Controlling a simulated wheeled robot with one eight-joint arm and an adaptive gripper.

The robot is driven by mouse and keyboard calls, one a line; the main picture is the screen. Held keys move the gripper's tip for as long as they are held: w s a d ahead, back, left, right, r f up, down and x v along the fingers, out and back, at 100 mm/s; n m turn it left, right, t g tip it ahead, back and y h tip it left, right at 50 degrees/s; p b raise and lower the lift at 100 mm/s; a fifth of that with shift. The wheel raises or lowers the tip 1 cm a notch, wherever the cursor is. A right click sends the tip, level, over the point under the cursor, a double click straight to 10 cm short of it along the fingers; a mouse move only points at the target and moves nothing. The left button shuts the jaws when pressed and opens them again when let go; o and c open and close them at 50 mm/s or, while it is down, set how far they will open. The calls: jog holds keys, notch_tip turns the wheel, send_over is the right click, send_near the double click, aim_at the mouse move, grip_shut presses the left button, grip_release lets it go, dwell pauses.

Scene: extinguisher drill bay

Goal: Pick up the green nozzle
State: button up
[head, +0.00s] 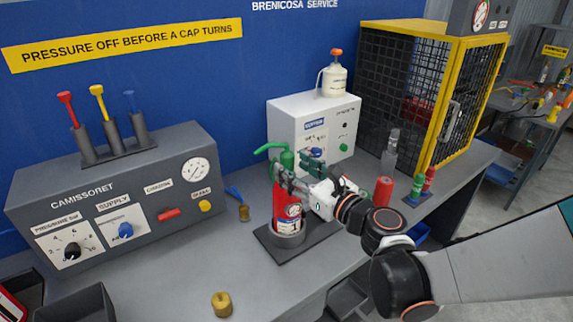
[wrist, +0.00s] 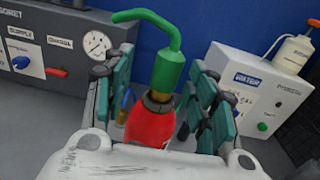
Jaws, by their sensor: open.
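The green nozzle (head: 287,157) sits upright on top of the red extinguisher (head: 286,208), its curved spout pointing left. The extinguisher stands in a round grey holder on a dark plate (head: 272,243) on the bench. In the wrist view the nozzle (wrist: 168,70) rises between the two teal-padded fingers of my gripper (wrist: 160,100), with gaps on both sides. My gripper (head: 297,179) is open and empty around the top of the extinguisher. The lower part of the extinguisher (wrist: 150,128) is hidden behind the gripper body in the wrist view.
The Camissoret panel (head: 125,195) stands to the left, with red, yellow and blue handles in a rack above it. A white box (head: 312,125) with a bottle (head: 334,78) on it stands behind. A yellow cage (head: 430,95) is right. A brass cap (head: 222,304) lies in front.

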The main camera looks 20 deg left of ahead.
aim_at(288, 163)
jog(key=b+x, duration=0.1)
jog(key=x, duration=0.4)
jog(key=shift+w+d, duration=0.1)
jog(key=shift+r, duration=0.1)
jog(key=shift+c, duration=0.2)
grip_shut()
